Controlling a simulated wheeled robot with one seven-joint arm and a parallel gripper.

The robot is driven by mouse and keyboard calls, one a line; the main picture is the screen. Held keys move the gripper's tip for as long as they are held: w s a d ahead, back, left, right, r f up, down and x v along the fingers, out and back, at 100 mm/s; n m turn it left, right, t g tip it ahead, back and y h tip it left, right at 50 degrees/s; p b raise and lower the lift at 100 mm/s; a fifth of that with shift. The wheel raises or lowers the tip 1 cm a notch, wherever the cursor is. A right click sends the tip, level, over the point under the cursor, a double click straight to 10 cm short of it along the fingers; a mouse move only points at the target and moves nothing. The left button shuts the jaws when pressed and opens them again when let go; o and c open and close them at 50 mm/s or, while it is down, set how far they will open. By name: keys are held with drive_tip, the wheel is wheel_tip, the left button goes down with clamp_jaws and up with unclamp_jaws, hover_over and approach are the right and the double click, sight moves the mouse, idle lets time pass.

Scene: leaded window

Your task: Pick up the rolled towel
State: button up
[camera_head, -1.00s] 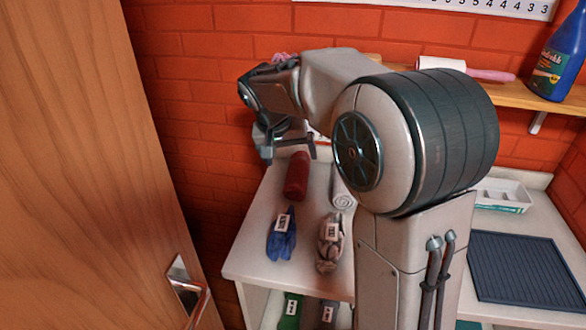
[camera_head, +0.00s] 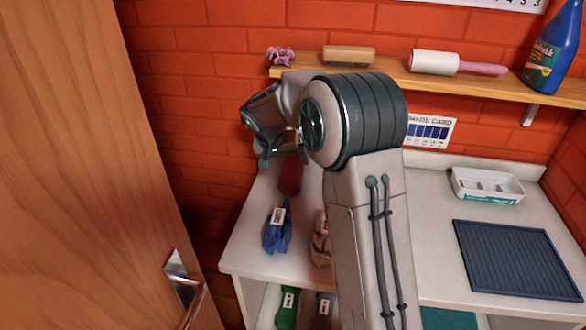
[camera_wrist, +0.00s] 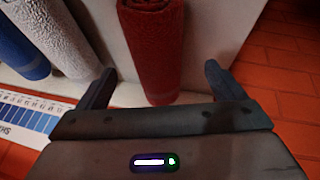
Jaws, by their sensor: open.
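A dark red rolled towel (camera_head: 291,178) lies on the white counter near the wall, partly covered by my gripper (camera_head: 280,153) in the head view. In the wrist view the red roll (camera_wrist: 152,45) runs up and down the picture, its near end in line with the gap between the fingers. My gripper (camera_wrist: 158,82) is open there, one finger on each side of that gap, with nothing held. A white roll (camera_wrist: 62,38) and a blue roll (camera_wrist: 17,48) lie to the left of the red one. My arm hides both in the head view.
A blue cloth bundle (camera_head: 277,231) and a brown one (camera_head: 321,240) lie toward the counter's front. A shelf (camera_head: 395,77) holds a lint roller and a blue bottle. A wooden door (camera_head: 90,170) stands at left. A colour card (camera_wrist: 30,118) shows beside the rolls.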

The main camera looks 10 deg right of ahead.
sight(289, 164)
drive_tip(key=x, duration=0.4)
drive_tip(key=shift+d+f+p, duration=0.15)
drive_tip(key=shift+p, duration=0.15)
drive_tip(key=c, duration=1.1)
